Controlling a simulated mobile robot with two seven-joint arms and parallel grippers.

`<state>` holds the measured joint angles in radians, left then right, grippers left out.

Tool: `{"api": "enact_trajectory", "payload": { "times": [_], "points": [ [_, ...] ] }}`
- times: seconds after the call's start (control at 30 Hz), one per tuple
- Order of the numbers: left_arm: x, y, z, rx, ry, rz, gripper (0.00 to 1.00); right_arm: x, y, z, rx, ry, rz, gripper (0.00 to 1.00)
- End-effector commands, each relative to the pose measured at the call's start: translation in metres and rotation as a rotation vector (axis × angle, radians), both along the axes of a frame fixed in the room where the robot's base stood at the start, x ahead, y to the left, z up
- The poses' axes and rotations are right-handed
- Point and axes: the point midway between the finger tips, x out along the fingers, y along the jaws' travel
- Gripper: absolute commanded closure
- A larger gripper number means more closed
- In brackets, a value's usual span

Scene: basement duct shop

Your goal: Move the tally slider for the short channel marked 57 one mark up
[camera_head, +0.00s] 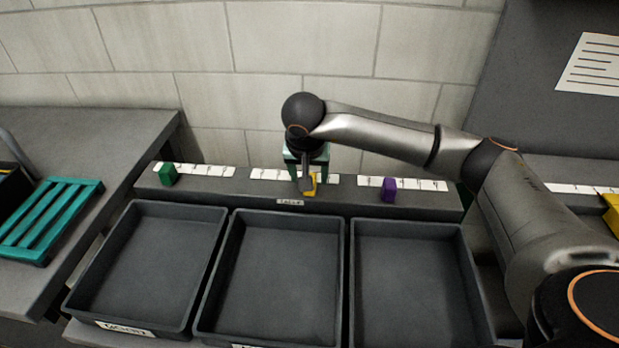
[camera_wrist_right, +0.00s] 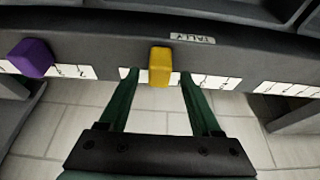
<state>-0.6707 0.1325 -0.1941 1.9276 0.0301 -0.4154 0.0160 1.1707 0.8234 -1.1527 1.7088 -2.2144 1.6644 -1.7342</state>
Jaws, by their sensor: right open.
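The tally bar (camera_head: 345,195) runs along the wall behind the bins, with a small "TALLY" label (camera_head: 290,202) on its front. It carries a green slider (camera_head: 168,174), a yellow slider (camera_head: 313,184) and a purple slider (camera_head: 388,190), each by a white marked strip. I cannot read which slider belongs to 57. My right gripper (camera_head: 306,178) is over the middle strip at the yellow slider. In the right wrist view, the yellow slider (camera_wrist_right: 160,66) sits between the spread green fingers (camera_wrist_right: 158,78), with gaps on both sides. The purple slider (camera_wrist_right: 32,58) is at the left there.
Three empty dark bins stand in front of the bar: left (camera_head: 210,215), middle (camera_head: 340,225) and right (camera_head: 357,235). A teal slatted rack (camera_head: 50,215) lies on the left table. A yellow object (camera_head: 611,212) is at the right edge. A written sheet (camera_head: 595,65) hangs upper right.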

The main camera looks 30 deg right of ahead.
Motion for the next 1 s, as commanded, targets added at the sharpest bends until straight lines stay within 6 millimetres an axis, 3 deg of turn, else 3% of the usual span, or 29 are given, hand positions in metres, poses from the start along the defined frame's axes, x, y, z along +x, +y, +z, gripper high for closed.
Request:
{"api": "enact_trajectory", "payload": {
  "times": [0.2, 0.43, 0.6, 1.0],
  "points": [
    [0.0, 0.0, -0.001, -0.001, 0.0, -0.001, 0.35, -0.014, 0.012, 0.047, 0.0, -0.006, 0.001, 0.35],
    [0.0, -0.001, 0.0, -0.002, -0.001, -0.001, 0.35, -0.027, 0.02, 0.084, 0.0, -0.005, -0.001, 0.35],
    [0.0, -0.001, 0.0, -0.002, -0.001, -0.002, 0.35, -0.031, 0.023, 0.095, 0.0, -0.003, -0.001, 0.35],
    [0.0, -0.002, 0.0, -0.003, -0.001, -0.003, 0.35, -0.032, 0.023, 0.096, 0.0, -0.001, -0.002, 0.35]
  ]
}}
